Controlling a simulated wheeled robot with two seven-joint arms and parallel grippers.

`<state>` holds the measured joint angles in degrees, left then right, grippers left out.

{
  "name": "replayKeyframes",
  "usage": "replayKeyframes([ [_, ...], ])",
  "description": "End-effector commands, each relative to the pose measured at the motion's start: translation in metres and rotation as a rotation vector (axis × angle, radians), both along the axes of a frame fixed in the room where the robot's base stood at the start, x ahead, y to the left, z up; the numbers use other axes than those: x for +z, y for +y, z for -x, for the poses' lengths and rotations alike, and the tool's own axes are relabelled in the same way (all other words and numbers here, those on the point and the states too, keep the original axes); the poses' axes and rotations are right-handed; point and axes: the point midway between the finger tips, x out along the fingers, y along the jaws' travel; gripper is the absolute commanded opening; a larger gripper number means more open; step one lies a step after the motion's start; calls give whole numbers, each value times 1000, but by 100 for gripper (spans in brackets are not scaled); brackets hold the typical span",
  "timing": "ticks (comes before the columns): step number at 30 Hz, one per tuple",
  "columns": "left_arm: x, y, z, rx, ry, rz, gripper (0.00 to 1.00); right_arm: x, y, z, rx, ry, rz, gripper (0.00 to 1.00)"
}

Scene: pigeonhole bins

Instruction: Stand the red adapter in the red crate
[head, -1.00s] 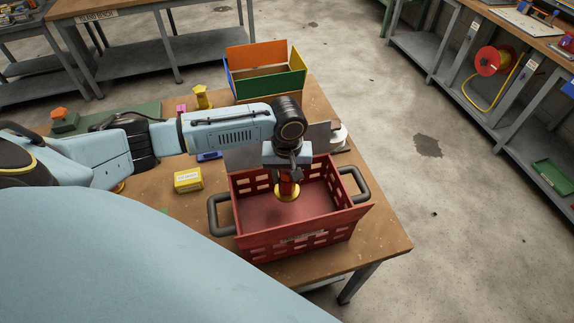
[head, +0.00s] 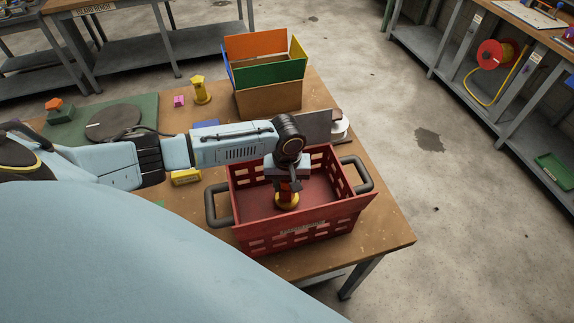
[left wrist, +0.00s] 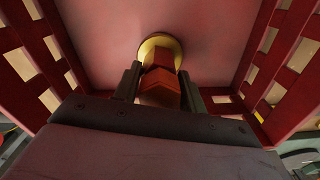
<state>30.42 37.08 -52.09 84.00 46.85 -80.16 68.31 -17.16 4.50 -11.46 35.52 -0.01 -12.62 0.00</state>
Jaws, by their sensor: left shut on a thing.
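The red crate (head: 300,232) stands near the front right of the table, with a dark handle at each end. My left gripper (head: 287,187) reaches down inside the crate and is shut on the red adapter. The adapter is upright, with its round yellow base (head: 287,202) downward. In the left wrist view, the adapter's red body (left wrist: 160,88) sits between the two dark fingers (left wrist: 159,82), with its yellow rim over the crate floor (left wrist: 105,40). I cannot tell whether the base touches the floor. My right gripper is not in view.
A coloured open bin (head: 268,72) stands behind the crate. A yellow post (head: 201,90), a pink block (head: 178,101) and a green mat with a dark disc (head: 113,122) are further left. A yellow box (head: 186,177) lies left of the crate. Bare tabletop shows at right.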

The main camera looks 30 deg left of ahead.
Motion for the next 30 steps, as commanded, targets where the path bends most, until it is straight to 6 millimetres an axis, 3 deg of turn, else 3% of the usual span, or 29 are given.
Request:
replayKeyframes([
  [22, -9, 0, 0, 1, 0, 0, 5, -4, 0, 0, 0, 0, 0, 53],
  [23, -10, 0, 0, 1, 0, 0, 42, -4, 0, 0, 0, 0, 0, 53],
  [28, -9, 0, 0, 1, 0, 0, 65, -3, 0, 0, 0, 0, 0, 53],
  [30, -9, 0, 0, 1, 0, 0, 66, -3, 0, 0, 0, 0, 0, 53],
])
